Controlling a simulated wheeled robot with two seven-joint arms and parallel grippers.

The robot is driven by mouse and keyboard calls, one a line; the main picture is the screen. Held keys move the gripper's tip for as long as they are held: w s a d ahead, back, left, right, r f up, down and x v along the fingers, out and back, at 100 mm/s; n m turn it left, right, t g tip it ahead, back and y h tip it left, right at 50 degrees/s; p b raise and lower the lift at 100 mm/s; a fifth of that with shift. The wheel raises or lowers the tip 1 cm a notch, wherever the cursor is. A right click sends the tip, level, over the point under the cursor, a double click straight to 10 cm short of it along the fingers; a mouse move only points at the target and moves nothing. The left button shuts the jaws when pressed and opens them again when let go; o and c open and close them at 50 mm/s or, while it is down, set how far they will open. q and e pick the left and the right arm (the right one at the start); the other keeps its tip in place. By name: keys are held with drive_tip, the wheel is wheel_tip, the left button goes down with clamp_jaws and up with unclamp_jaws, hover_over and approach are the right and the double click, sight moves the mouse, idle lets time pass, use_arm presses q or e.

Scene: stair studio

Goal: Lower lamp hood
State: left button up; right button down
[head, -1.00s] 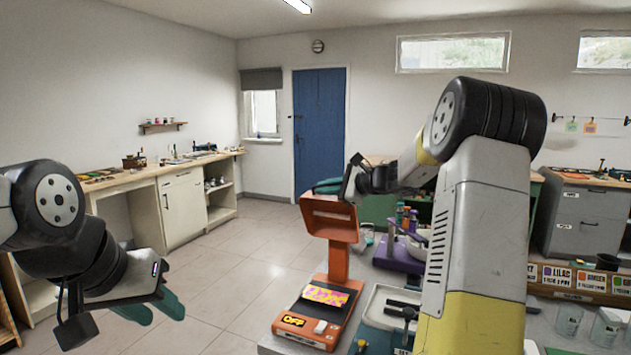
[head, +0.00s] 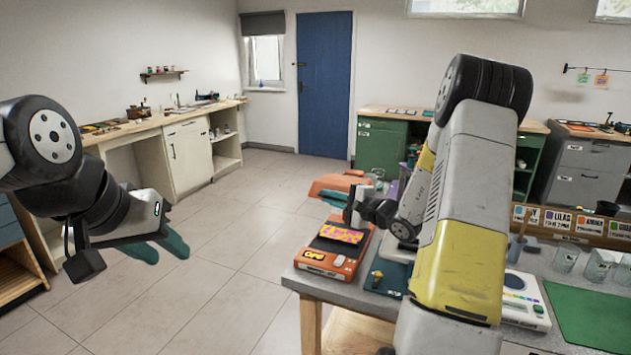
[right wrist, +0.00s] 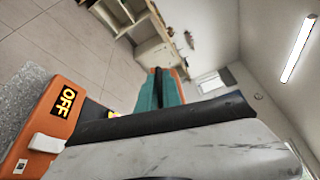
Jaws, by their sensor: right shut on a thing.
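The lamp is an orange device on the grey bench. Its base (head: 317,257) has an OFF label and a white switch, with a pink-and-yellow patterned sheet (head: 342,234) on top. The orange hood (head: 338,184) is above the base's far end, apart from it. My right gripper (head: 334,195) is at the hood, shut on it; my wrist partly hides the contact. In the right wrist view its teal fingers (right wrist: 158,92) show close together, with the OFF-labelled base at left. My left gripper (head: 160,249) is open and empty over the floor at left.
The grey bench (head: 360,299) carries a white device (head: 522,300), a green mat (head: 590,315) and several glass jars right of my right arm. A rack of labelled colours (head: 570,225) stands behind. Open floor (head: 230,220) lies left of the bench.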

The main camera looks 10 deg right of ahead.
drive_tip(key=shift+a+f, duration=0.1)
drive_tip(key=shift+f, duration=1.65)
drive_tip(key=c, duration=1.8)
unclamp_jaws()
drive_tip(key=shift+s, duration=0.1)
drive_tip(key=v, duration=0.7)
drive_tip(key=shift+s+d, duration=0.2)
drive_tip(key=shift+s, duration=0.05)
